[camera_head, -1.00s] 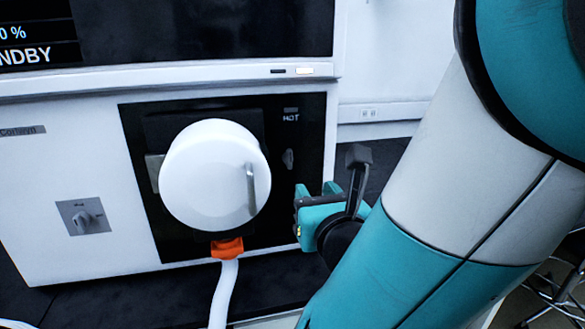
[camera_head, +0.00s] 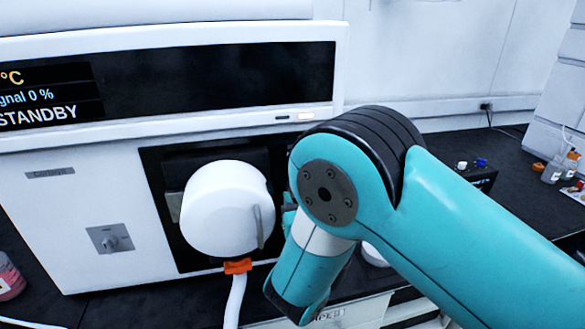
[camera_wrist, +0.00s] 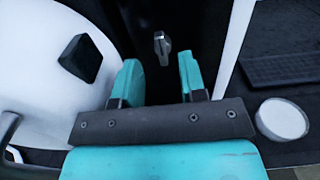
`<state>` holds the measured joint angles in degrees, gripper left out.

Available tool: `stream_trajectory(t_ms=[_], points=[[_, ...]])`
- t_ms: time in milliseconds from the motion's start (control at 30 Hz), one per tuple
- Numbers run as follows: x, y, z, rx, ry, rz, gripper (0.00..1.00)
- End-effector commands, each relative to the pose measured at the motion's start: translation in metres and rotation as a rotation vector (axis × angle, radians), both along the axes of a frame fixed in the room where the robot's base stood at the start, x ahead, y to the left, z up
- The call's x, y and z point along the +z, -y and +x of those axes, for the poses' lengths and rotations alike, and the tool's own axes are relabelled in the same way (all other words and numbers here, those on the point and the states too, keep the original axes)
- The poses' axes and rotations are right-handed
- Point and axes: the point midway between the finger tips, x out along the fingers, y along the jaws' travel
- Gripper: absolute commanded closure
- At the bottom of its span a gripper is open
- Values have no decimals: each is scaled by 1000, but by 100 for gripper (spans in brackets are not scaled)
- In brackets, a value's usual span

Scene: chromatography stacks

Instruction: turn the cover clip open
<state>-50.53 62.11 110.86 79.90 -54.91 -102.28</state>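The cover clip (camera_wrist: 162,47) is a small grey lever on the black panel of the instrument, right of the round white cover (camera_head: 225,208). It stands upright in the wrist view, ahead of my fingertips and roughly in line with the gap between them. My gripper (camera_wrist: 160,78) is open and empty, its two teal fingers apart, not visibly touching the clip. The cover (camera_wrist: 38,95) fills the left of the wrist view. In the head view my arm hides the clip and most of my gripper.
An orange connector (camera_head: 238,266) with a white hose (camera_head: 234,300) sits below the cover. A white round dish (camera_wrist: 283,118) lies on the dark bench to the right. Bottles (camera_head: 555,168) stand far right.

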Motion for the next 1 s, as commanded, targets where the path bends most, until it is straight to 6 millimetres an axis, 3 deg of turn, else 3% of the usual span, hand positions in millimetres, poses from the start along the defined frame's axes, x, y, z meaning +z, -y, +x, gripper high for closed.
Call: stream_trajectory(t_ms=[33,300,500,767,900,933,1000], points=[[7,0,5,-2,-1,0,62],[2,-12,48,-4,-1,3,62],[1,-16,59,-1,1,1,62],[0,-17,59,0,0,0,62],[0,-17,59,0,0,0,94],[0,-17,59,0,0,0,98],[0,-17,59,0,0,0,98]])
